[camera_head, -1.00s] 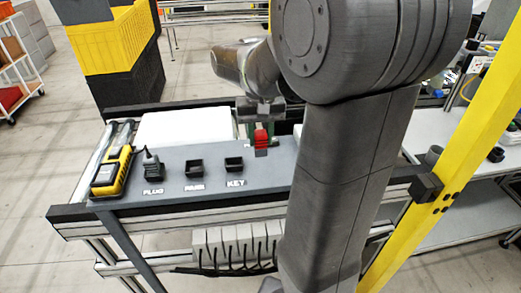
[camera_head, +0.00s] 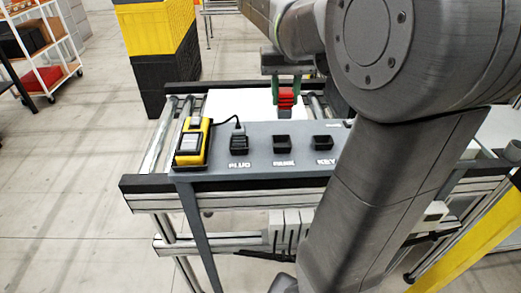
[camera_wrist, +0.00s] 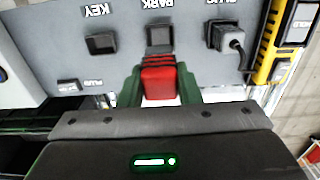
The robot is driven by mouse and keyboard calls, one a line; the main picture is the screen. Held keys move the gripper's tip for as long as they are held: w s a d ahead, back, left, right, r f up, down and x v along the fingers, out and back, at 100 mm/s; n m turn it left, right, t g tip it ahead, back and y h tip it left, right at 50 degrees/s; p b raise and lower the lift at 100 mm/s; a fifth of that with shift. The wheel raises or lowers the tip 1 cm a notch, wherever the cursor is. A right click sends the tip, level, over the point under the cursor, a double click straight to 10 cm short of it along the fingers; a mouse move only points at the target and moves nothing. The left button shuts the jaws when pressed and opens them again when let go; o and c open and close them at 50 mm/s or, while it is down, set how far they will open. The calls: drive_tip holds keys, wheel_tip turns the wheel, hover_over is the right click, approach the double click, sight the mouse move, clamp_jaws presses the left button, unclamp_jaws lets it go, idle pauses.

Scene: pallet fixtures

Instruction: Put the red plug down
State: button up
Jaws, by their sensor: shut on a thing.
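My gripper (camera_head: 287,90) is shut on the red plug (camera_head: 286,98), with one green finger on each side of it. In the wrist view the red, ribbed plug (camera_wrist: 159,82) shows between the green fingertips. The head view shows it over the white surface (camera_head: 228,106) behind the grey panel (camera_head: 262,148); its exact height is unclear. The panel has black sockets marked PLUG (camera_head: 239,144), PARK (camera_head: 282,142) and KEY (camera_head: 323,142). A black connector with a cable sits in the PLUG socket. PARK and KEY look empty.
A smaller PLUG label (camera_wrist: 67,86) shows in the wrist view. Roller rails flank the white surface. Yellow and black crates (camera_head: 160,45) stand behind.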

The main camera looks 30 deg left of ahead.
wheel_tip(320, 180, down, 10)
drive_tip(key=shift+r, duration=0.1)
idle(0.4)
drive_tip(key=o, duration=1)
wheel_tip(320, 180, up, 12)
